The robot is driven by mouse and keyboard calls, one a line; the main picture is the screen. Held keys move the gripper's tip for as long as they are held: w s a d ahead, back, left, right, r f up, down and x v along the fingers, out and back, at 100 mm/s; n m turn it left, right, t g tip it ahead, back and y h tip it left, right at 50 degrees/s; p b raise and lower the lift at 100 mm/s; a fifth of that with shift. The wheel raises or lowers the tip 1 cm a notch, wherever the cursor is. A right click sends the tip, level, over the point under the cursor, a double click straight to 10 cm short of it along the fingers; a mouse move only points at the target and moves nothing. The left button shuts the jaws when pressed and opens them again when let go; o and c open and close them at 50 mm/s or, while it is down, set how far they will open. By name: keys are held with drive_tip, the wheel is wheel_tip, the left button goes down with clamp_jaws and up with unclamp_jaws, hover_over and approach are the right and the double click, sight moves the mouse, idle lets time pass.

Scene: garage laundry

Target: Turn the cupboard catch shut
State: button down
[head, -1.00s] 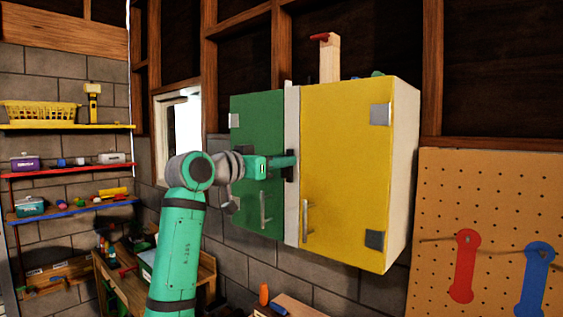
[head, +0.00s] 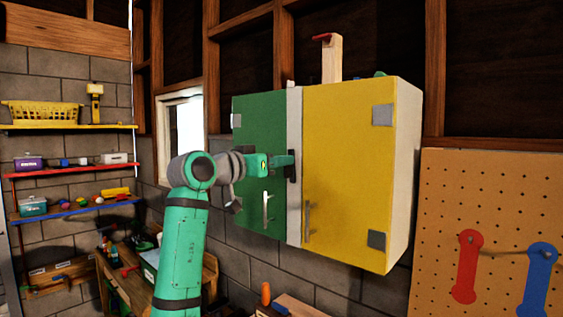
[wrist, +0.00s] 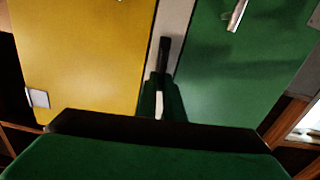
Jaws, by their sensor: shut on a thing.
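The wall cupboard has a green door (head: 258,125) on the left and a yellow door (head: 345,165) on the right, with a pale strip (head: 294,225) between them. Both doors look closed. The catch, a dark bar (head: 291,167), stands upright on the strip in the head view. It also shows in the wrist view as a dark bar (wrist: 164,55) along the strip. My gripper (head: 284,160) reaches the catch from the left and is shut on it. My fingers hide part of the catch in the wrist view.
Each door has a metal handle low down beside the strip, on the green door (head: 267,208) and the yellow door (head: 307,220). A pegboard (head: 490,200) hangs at the right. A wooden block with a red top (head: 331,58) stands on the cupboard.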

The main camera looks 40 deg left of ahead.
drive_tip(key=shift+w+a+f+n, duration=0.1)
drive_tip(key=shift+a+f+n, duration=0.2)
drive_tip(key=shift+n, duration=2.55)
drive_tip(key=shift+s+a+f+n, duration=0.1)
drive_tip(key=shift+a+f+n, duration=0.2)
drive_tip(key=shift+n, duration=2.5)
drive_tip(key=shift+w+a+f+n, duration=0.15)
drive_tip(key=shift+f+n, duration=0.25)
drive_tip(key=shift+n, duration=2.45)
drive_tip(key=c, duration=1.9)
unclamp_jaws()
drive_tip(key=shift+o, duration=0.2)
drive_tip(key=s, duration=1)
drive_tip(key=shift+s+a, duration=0.35)
drive_tip(key=shift+a, duration=0.1)
drive_tip(key=shift+s, duration=0.15)
